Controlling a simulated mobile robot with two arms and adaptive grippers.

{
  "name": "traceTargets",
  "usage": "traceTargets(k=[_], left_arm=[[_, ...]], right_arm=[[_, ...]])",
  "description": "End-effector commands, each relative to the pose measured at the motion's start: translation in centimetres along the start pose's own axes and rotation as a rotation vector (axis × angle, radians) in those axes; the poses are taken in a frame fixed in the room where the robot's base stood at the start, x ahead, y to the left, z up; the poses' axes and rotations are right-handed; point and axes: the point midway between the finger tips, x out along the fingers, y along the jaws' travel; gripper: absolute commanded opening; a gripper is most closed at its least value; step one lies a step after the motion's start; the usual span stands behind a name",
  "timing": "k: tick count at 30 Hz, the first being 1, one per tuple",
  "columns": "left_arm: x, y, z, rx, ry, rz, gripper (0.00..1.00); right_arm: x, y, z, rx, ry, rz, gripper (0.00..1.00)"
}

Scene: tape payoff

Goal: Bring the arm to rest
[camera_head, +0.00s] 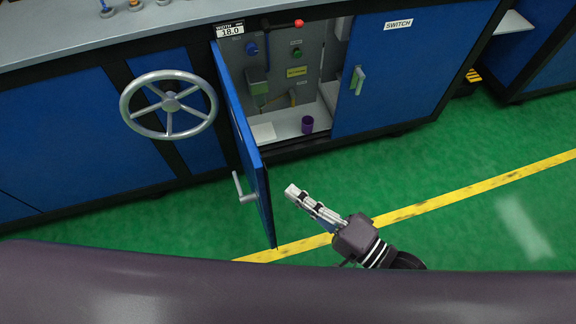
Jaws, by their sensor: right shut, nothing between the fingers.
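My right gripper (290,192) shows at the lower middle, in front of the open cabinet and to the right of the open door. Its fingers are shut with nothing between them and point up and left. It is apart from the blue cabinet door (240,140), which stands swung open toward me with a grey handle (245,190) on its outer side. My left gripper is not in view.
The cabinet holds a purple cup (308,124), a red-tipped lever (298,23) and a green button (296,52). A handwheel (170,103) sticks out at left. A blue SWITCH door (398,70) is closed. The green floor (470,185) at right is free, crossed by a yellow line.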

Motion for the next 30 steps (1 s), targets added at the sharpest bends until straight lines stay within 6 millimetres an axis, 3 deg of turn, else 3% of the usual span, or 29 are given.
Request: traceTargets(k=[6, 13, 23, 26, 30], left_arm=[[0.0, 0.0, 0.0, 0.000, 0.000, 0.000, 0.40], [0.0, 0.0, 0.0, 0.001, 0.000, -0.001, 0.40], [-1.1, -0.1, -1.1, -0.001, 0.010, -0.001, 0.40], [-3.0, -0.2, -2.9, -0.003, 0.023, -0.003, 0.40], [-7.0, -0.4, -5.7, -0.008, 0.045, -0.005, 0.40]], right_arm=[[-4.2, 0.1, 0.0, 0.000, 0.000, 0.003, 0.00], [-5.8, 0.0, 0.0, 0.000, 0.000, -0.001, 0.00], [-4.7, 0.2, 0.2, -0.067, 0.006, 0.033, 0.00], [-3.2, 0.8, 0.1, -0.189, 0.017, 0.103, 0.00], [-1.5, 2.1, -0.9, -0.422, 0.034, 0.265, 0.00]])
